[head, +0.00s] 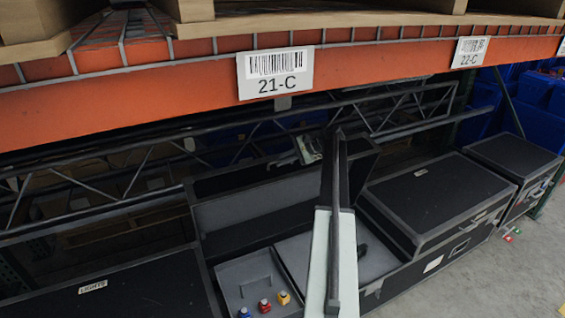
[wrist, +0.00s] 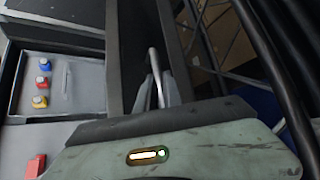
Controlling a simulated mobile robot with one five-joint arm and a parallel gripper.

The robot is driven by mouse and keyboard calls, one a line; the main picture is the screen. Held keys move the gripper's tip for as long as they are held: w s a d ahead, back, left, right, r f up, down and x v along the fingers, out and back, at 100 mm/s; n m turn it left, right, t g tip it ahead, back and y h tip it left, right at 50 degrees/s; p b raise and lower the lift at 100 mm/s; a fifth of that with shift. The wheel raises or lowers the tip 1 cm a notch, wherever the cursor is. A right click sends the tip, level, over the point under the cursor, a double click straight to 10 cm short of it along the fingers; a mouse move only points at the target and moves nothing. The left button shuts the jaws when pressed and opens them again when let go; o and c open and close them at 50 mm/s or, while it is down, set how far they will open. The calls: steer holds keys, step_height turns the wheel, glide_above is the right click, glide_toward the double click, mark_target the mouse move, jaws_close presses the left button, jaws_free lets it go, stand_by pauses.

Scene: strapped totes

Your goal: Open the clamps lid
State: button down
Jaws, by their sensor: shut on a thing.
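The open black case (head: 208,262) stands in the middle of the head view. Its lid (head: 345,163) is raised and tilted back; my arm hides part of it, and no clamps label is readable. My gripper (head: 308,148) is at the lid's upper part. In the wrist view, my gripper (wrist: 160,92) is shut at a thin pale bar, which looks like a handle, on the dark lid (wrist: 125,60). The exact contact is hard to see.
The open case holds a grey tray (head: 235,280) with blue, red and yellow knobs. A closed case labelled LIGHTS (head: 140,290) is at left. Closed black cases (head: 440,200) stand at right. An orange shelf beam (head: 180,84) hangs low above; a dark truss (head: 120,180) runs behind.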

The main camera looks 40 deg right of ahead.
steer(key=shift+w, duration=0.4)
steer(key=c, duration=1.5)
jaws_free()
steer(key=shift+r, duration=0.1)
steer(key=shift+s, duration=0.1)
steer(key=shift+d, duration=0.1)
steer(key=p+v, duration=0.4)
steer(key=v, duration=0.3)
steer(key=shift+r, duration=0.2)
steer(key=shift+s+r, duration=0.1)
steer(key=shift+s, duration=0.1)
